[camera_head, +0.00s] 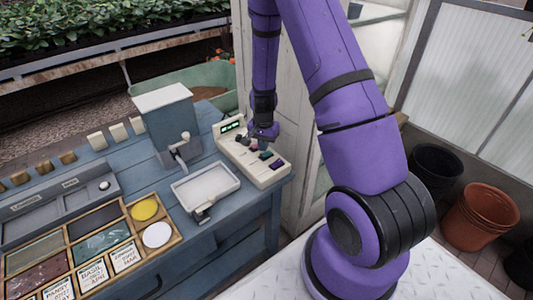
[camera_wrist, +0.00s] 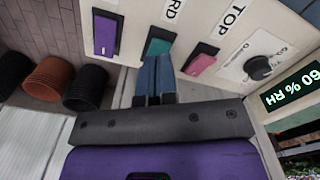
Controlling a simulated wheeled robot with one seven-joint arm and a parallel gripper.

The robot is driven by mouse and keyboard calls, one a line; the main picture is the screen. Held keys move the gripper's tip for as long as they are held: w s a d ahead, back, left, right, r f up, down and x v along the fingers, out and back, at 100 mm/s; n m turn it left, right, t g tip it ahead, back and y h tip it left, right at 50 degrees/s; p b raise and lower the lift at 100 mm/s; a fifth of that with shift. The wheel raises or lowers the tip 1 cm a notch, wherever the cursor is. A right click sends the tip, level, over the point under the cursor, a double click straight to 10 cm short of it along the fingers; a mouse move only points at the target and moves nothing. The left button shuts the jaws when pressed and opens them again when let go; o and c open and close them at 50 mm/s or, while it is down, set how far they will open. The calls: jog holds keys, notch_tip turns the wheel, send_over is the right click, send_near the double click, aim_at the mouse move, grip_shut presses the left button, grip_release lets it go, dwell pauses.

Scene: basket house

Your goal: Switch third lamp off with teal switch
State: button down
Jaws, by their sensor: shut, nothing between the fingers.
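The teal switch (camera_head: 265,155) sits on a cream control box (camera_head: 270,180) at the right end of the blue bench. In the wrist view the teal switch (camera_wrist: 160,38) lies between a purple switch (camera_wrist: 105,33) and a pink switch (camera_wrist: 202,60). My gripper (camera_wrist: 154,60) is shut and empty. Its blue fingers point at the teal switch and overlap its lower end; I cannot tell whether they touch. In the head view my gripper (camera_head: 262,138) is right over the box. I cannot pick out the third lamp in either view.
The box also carries a black knob (camera_wrist: 258,67) and a display (camera_wrist: 292,88) reading 60 % RH. A grinder-like box (camera_head: 168,125), a pale tray (camera_head: 205,186) and a wooden tray of compartments (camera_head: 160,252) stand to the left. Terracotta pots (camera_head: 478,215) stand on the floor at right.

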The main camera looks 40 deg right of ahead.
aim_at(263, 154)
jog(key=shift+f, duration=1.3)
dwell(1.0)
jog(key=shift+r, duration=3.5)
